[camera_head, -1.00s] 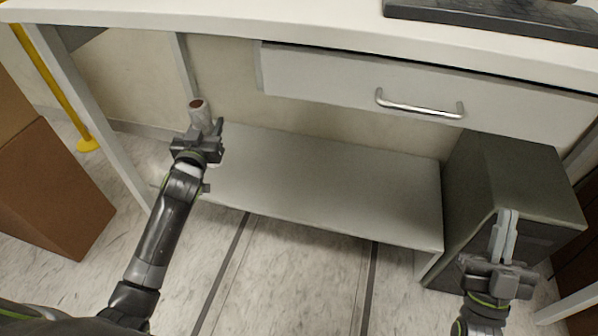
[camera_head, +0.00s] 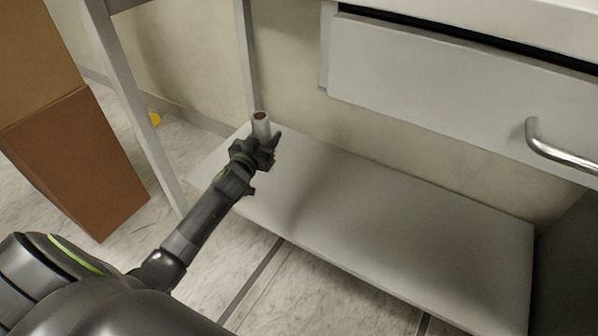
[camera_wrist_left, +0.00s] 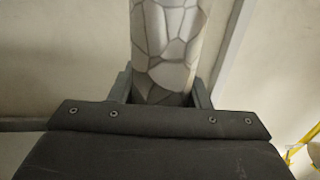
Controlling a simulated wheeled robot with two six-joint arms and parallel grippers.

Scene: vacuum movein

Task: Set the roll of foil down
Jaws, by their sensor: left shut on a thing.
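The roll of foil (camera_head: 261,124) is a small silvery cylinder with a brown open end. It is upright at the left end of the low grey shelf (camera_head: 400,225) under the desk. My left gripper (camera_head: 268,143) is shut on it. The left wrist view shows the roll (camera_wrist_left: 167,45) up close, with a cracked, shiny pattern, between the two fingers (camera_wrist_left: 160,92). My gripper hides the roll's lower end in the head view, so I cannot tell if it touches the shelf. My right gripper is out of view.
A desk leg (camera_head: 140,110) stands left of my left arm, and stacked brown boxes (camera_head: 75,160) are beyond it. A drawer with a metal handle (camera_head: 560,155) hangs above the shelf. The shelf's middle and right are bare.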

